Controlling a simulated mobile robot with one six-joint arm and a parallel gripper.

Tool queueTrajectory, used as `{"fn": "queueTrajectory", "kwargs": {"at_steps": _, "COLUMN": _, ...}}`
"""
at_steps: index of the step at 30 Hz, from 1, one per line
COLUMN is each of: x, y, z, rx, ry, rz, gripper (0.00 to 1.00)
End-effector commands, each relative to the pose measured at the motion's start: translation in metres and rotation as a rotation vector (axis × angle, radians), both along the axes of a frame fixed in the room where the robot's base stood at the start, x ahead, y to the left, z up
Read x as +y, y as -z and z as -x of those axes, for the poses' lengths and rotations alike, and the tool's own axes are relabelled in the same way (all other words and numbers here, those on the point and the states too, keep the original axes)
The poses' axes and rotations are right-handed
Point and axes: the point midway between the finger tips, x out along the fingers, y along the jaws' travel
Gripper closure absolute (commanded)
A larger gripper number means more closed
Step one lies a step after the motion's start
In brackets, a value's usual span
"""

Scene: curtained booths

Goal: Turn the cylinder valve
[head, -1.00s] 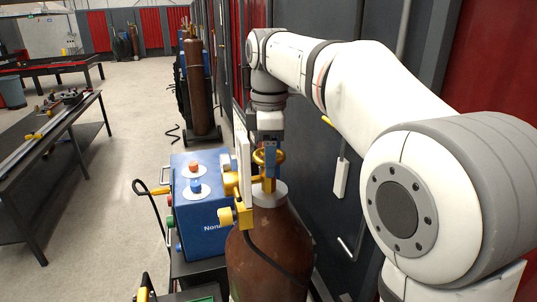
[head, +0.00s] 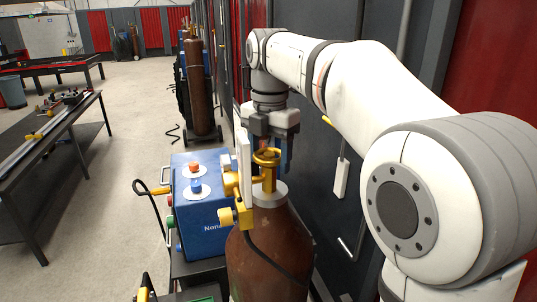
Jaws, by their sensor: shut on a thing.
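The brown gas cylinder (head: 270,255) stands upright in the lower middle of the head view. Its brass valve has a round golden handwheel (head: 266,155) on top, with the golden stem (head: 268,180) below it. My gripper (head: 270,158) points down over the valve from above and is shut on the handwheel. A dark blue finger shows at the right side of the wheel.
A blue welding machine (head: 203,205) stands close at the left of the cylinder. A brass regulator (head: 232,215) with a black hose juts toward it. A dark wall (head: 360,130) is close on the right. Open floor (head: 120,185) lies at the left, before a long workbench (head: 45,150).

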Motion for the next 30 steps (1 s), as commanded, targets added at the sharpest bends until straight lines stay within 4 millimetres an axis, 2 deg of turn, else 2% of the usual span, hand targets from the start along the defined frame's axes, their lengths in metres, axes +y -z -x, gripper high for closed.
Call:
{"fn": "queueTrajectory", "kwargs": {"at_steps": 9, "x": 0.0005, "y": -0.0008, "z": 0.0003, "rx": -0.001, "ry": -0.126, "rz": -0.002, "gripper": 0.61}}
{"fn": "queueTrajectory", "kwargs": {"at_steps": 26, "x": 0.0002, "y": -0.0005, "z": 0.0004, "rx": 0.000, "ry": -0.151, "rz": -0.001, "gripper": 0.61}}
{"fn": "queueTrajectory", "kwargs": {"at_steps": 27, "x": 0.0002, "y": -0.0005, "z": 0.0004, "rx": 0.000, "ry": -0.151, "rz": -0.001, "gripper": 0.35}}
{"fn": "queueTrajectory", "kwargs": {"at_steps": 30, "x": 0.0000, "y": -0.0004, "z": 0.0002, "rx": 0.000, "ry": -0.151, "rz": -0.001, "gripper": 0.27}}
